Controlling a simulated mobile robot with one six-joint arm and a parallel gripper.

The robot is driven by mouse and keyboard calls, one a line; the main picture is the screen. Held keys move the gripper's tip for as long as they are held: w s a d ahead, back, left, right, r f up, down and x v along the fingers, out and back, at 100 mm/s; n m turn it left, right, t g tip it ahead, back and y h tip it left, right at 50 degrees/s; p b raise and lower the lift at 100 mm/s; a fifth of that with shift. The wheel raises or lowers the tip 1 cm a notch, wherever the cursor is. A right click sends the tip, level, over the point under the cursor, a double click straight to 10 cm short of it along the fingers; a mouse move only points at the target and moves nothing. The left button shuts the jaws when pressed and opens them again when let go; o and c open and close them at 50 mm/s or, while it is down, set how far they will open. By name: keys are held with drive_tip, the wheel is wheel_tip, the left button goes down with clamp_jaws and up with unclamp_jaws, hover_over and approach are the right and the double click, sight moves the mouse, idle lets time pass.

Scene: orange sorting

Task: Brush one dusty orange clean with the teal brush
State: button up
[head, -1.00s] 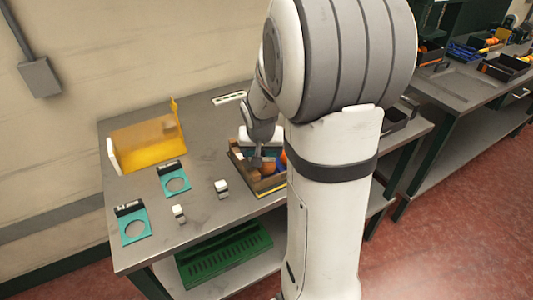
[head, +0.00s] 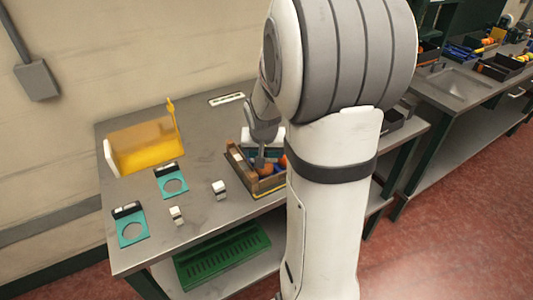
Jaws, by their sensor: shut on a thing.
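My gripper (head: 260,161) is low over the wooden-sided crate (head: 240,176) near the table's right side. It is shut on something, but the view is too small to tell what. A white and dark teal part (head: 273,150) shows at my gripper; I cannot tell whether it is the brush or part of the gripper. An orange (head: 266,171) lies in the crate just below my gripper, and I cannot tell whether they touch. My arm hides the crate's right side. Dust on the orange cannot be made out.
A yellow bin (head: 144,147) is at the back left. A green crate (head: 222,260) sits on the lower shelf.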

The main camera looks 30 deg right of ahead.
drive_tip(key=shift+w+a+f+b, duration=0.1)
drive_tip(key=shift+w+a+b, duration=0.2)
drive_tip(key=shift+a, duration=0.35)
drive_tip(key=shift+s+d+p, duration=0.25)
drive_tip(key=shift+s+d, duration=0.1)
drive_tip(key=shift+d, duration=0.3)
drive_tip(key=shift+s+d+p, duration=0.2)
drive_tip(key=shift+s+d, duration=0.1)
drive_tip(key=shift+d, duration=0.3)
drive_tip(key=shift+w+a+b, duration=0.35)
drive_tip(key=shift+a, duration=0.3)
drive_tip(key=shift+w+a+b, duration=0.35)
drive_tip(key=shift+a, duration=0.25)
